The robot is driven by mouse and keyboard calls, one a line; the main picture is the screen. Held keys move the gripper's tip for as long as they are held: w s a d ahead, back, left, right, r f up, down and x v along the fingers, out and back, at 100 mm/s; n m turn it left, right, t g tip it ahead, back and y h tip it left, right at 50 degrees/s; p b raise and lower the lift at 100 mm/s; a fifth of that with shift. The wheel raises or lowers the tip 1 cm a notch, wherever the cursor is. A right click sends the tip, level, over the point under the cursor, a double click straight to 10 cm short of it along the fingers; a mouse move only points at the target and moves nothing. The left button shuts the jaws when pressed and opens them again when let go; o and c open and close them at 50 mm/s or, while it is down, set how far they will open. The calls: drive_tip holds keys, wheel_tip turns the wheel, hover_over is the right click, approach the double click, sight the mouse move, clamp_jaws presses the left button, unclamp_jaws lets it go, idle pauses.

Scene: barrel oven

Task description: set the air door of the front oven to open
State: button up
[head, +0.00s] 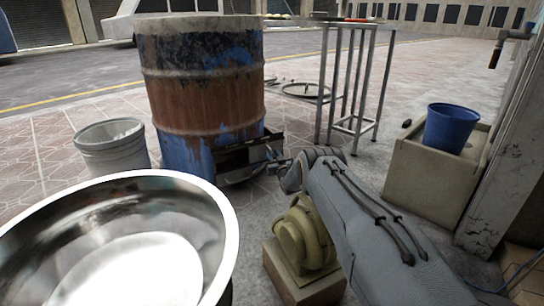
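The barrel oven (205,95) is a rusty drum with flaking blue paint, upright on the pavement at centre left. Low on its right side is a dark, box-like opening (235,158) with metal edges, which appears to be the air door area. The door panel itself is too small and dark to make out, so I cannot tell its position. My gripper (274,158) is just right of this opening, at the end of my grey arm reaching in from the lower right. Its fingers are small and partly hidden, and I cannot tell whether it touches the door.
A large shiny metal bowl (222,225) fills the lower left. A grey bucket (112,148) stands left of the barrel. A yellowish blower-like housing (303,240) sits below my arm. A metal stand (325,85) is behind. A blue bucket (451,128) rests on a beige box (425,180) at right.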

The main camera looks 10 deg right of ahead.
drive_tip(key=shift+a, duration=0.2)
drive_tip(key=shift+s, duration=0.2)
drive_tip(key=s+p, duration=0.5)
drive_tip(key=s, duration=0.2)
drive_tip(key=shift+s+d, duration=0.25)
drive_tip(key=shift+d, duration=0.05)
